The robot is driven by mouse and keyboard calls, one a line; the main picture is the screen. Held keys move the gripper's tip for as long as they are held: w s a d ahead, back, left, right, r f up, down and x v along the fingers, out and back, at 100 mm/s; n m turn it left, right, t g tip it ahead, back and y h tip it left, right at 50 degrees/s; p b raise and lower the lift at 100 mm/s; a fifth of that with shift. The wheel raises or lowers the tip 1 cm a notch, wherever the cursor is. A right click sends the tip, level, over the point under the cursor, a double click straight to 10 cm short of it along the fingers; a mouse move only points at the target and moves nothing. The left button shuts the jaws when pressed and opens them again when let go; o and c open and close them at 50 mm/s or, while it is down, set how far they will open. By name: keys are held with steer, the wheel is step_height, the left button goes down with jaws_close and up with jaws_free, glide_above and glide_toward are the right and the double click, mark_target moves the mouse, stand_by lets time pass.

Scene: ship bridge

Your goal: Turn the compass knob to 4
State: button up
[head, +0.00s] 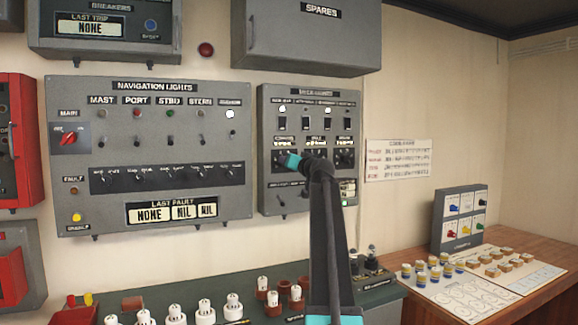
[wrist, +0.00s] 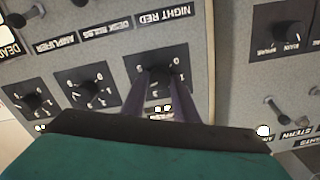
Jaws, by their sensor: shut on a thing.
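The compass knob (wrist: 155,70) is a dark rotary knob on a black square dial plate with white numerals. In the head view it appears to be the leftmost knob of the middle row on the right-hand grey panel (head: 266,108), under a small label I read as compass. My gripper (wrist: 157,88) is shut on this knob, one finger on each side. In the head view my gripper (head: 287,159) with its teal part covers most of the dial. The fingers hide the knob's pointer, so I cannot tell which number it points to.
Two similar dials, one with a knob (wrist: 88,88), sit beside it in the wrist view. The navigation lights panel (head: 150,155) is close on the left.

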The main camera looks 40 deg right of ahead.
steer(key=o, duration=1.1)
steer(key=shift+c, duration=0.2)
steer(key=shift+s, duration=0.1)
steer(key=b+v, duration=0.1)
steer(key=v, duration=1.2)
steer(key=shift+s, duration=0.3)
steer(key=shift+a, duration=0.15)
steer(key=shift+f, duration=0.1)
